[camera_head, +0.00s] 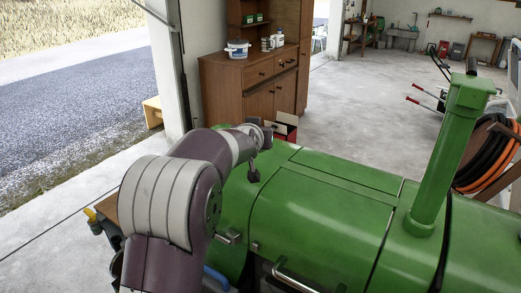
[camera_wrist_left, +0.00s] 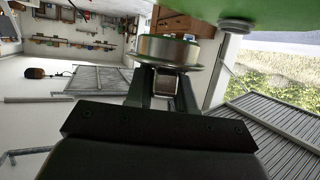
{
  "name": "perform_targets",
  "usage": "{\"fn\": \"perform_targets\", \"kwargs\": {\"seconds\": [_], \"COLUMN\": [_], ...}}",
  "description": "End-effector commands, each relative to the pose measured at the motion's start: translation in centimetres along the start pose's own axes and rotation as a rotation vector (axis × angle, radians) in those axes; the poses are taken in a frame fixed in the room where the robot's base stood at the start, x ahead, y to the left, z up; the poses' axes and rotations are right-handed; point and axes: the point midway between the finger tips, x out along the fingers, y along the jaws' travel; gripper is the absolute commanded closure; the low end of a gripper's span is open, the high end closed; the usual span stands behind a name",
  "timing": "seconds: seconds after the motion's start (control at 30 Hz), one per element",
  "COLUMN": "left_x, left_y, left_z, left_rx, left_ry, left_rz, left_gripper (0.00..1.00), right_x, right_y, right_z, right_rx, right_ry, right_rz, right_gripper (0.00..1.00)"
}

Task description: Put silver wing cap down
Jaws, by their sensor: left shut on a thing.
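My left gripper (camera_wrist_left: 164,82) is shut on the silver wing cap (camera_wrist_left: 166,50), a round metal piece with a wide rim, in the left wrist view. The cap is close to the green tractor hood, which crosses the top of that view; I cannot tell whether they touch. In the head view my left arm reaches over the green tractor (camera_head: 320,220), and its wrist covers most of the gripper and cap. My right gripper is not in view.
A wooden cabinet (camera_head: 255,85) with a white tub (camera_head: 238,48) on it stands beyond the tractor. A green exhaust stack (camera_head: 447,155) rises from the hood at the right. A grey round fitting (camera_wrist_left: 235,26) hangs beside the cap. The hood's top is mostly bare.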

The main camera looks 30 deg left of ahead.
Motion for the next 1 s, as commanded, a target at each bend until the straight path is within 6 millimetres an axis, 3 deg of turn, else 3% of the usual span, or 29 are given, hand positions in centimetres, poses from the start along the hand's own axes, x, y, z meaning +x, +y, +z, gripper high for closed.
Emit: {"fn": "perform_targets", "kwargs": {"seconds": [0.1, 0.3, 0.57, 0.97, 1.0], "left_x": [2.8, 5.8, 7.4, 7.8, 7.8], "left_y": [-0.1, -0.2, -0.3, -0.2, -0.2], "left_z": [0.2, 0.7, 3.9, 5.2, 5.0], "left_rx": [0.001, 0.001, 0.000, 0.000, 0.000], "left_ry": [-0.002, -0.001, -0.003, 0.001, 0.001], "left_rz": [-0.001, 0.000, 0.000, 0.000, 0.000], "left_gripper": [1.00, 1.00, 1.00, 1.00, 0.67], "right_x": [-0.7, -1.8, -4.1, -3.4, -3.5], "right_y": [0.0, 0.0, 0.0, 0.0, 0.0], "right_z": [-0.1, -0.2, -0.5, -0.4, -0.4], "right_rx": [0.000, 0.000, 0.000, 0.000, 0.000], "right_ry": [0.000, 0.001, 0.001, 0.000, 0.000], "right_rz": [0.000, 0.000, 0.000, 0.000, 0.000], "right_gripper": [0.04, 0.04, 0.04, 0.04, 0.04]}}
